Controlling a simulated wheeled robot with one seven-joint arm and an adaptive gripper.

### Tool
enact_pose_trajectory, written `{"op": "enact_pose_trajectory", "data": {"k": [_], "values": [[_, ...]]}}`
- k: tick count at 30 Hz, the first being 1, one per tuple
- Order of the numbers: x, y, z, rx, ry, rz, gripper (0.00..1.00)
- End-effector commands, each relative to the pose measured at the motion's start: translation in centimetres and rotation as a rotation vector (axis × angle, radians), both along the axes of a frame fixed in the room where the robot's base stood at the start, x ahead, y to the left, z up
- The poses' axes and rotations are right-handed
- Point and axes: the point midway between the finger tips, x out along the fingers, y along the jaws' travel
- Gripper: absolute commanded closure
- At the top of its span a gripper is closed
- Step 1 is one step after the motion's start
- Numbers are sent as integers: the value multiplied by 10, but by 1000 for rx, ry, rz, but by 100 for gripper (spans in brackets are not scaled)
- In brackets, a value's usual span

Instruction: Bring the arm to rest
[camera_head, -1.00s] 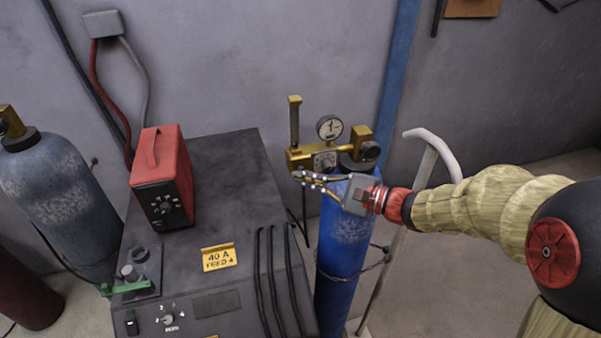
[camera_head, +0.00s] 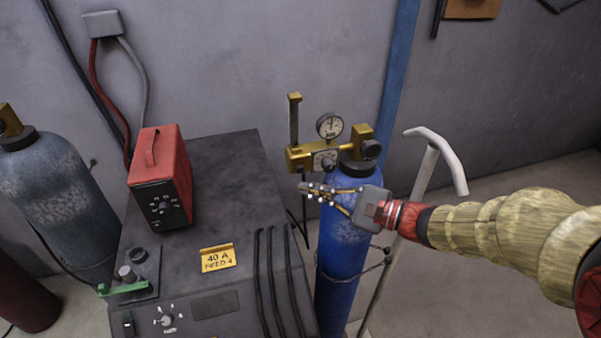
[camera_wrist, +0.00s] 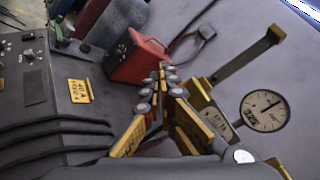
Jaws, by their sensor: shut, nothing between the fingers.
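My gripper (camera_head: 318,190) is shut and empty. In the head view it is in front of the upper part of the blue gas cylinder (camera_head: 343,240), below the brass regulator (camera_head: 303,158) with its round gauge (camera_head: 330,126). Its fingers point left. In the wrist view my gripper (camera_wrist: 168,80) has its fingertips together, with the gauge (camera_wrist: 265,110) to the right of them. I cannot tell whether the fingers touch the cylinder. My arm reaches in from the right edge.
A dark grey cabinet (camera_head: 222,185) carries a red box (camera_head: 161,178) and a yellow label (camera_head: 217,258). A worn grey-blue cylinder (camera_head: 60,195) stands at the left. A pale curved handle (camera_head: 445,160) rises right of the blue cylinder, near my arm. A chain circles the blue cylinder.

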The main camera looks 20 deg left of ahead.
Motion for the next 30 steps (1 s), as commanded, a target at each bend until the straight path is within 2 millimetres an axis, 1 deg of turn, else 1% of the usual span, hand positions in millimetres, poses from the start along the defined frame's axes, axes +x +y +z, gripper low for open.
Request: {"op": "enact_pose_trajectory", "data": {"k": [3,7,20,22,23,26,27,29,30], "values": [[-8,-5,-1,0,0,-1,100],[-13,-8,0,0,-1,-1,100],[-13,-8,0,0,1,0,100],[-12,-8,-3,-9,14,-5,100],[-14,-8,-7,-24,19,2,100],[-30,-9,-33,-110,39,53,100],[-41,-11,-48,-162,48,85,100],[-62,-16,-70,-253,53,145,100],[-77,-22,-82,-320,41,188,100]]}}
